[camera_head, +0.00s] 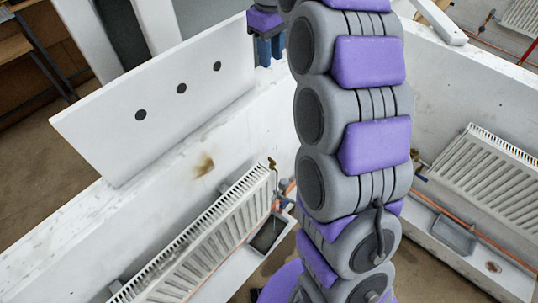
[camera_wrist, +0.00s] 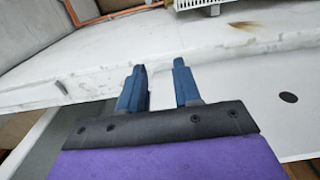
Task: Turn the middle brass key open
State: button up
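A brass key (camera_head: 271,163) stands at the right end of the radiator in the lower left bay. Another small brass fitting (camera_head: 415,156) shows beside the right-hand radiator, partly behind my arm. A further one (camera_head: 490,16) is at the upper right, small and far off. I cannot tell which of these is the middle key. My gripper (camera_head: 269,50) is at the top centre, well apart from the keys. In the wrist view its two blue fingers (camera_wrist: 160,68) are spread with nothing between them. No brass key can be made out in that view.
White partition walls (camera_head: 125,215) separate the bays. A white board (camera_head: 150,115) with three dark holes stands left of my gripper. Radiators (camera_head: 205,245) (camera_head: 490,175) and a copper pipe (camera_head: 475,230) line the bays. A grey tray (camera_head: 268,233) lies below the left bay's key.

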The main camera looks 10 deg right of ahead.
jog(key=shift+c, duration=0.5)
jog(key=shift+f, duration=0.4)
jog(key=shift+c, duration=0.7)
jog(key=f+b, duration=0.1)
jog(key=f, duration=0.2)
jog(key=f+b, duration=0.1)
jog(key=f, duration=0.3)
jog(key=s+a+f+b, duration=0.1)
jog(key=f, duration=0.3)
jog(key=shift+b, duration=0.4)
jog(key=shift+c, duration=0.2)
jog(key=m+b, duration=0.1)
jog(key=b, duration=0.1)
send_over(272, 162)
jog(key=w, duration=0.1)
notch_tip(272, 162, down, 8)
notch_tip(272, 162, down, 17)
jog(key=shift+a+f+p, duration=0.15)
jog(key=shift+f+p, duration=0.05)
jog(key=shift+p, duration=0.75)
grip_shut()
